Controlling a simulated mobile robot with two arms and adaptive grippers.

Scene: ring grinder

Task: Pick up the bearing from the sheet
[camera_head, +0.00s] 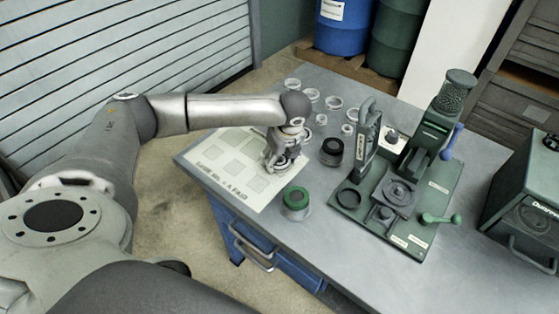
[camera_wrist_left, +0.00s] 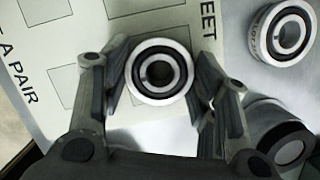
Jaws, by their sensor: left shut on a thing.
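My left gripper (camera_head: 280,166) is over the right part of the white printed sheet (camera_head: 250,188) on the table. In the left wrist view, a shiny metal ring bearing (camera_wrist_left: 160,72) with a dark inner band sits between the two fingers of my left gripper (camera_wrist_left: 162,78), which are shut on it. The sheet (camera_wrist_left: 62,48) with its grey squares and lettering lies behind it. I cannot tell how far the bearing is above the sheet. In the head view the fingers largely hide the bearing. My right gripper is not in view.
A second ring (camera_wrist_left: 288,36) lies off the sheet. Several clear rings stand at the table's back. A black-topped pot (camera_head: 332,150) and a green-topped pot (camera_head: 296,200) stand near my gripper. A green press base (camera_head: 425,215) is to the right. The front right tabletop is clear.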

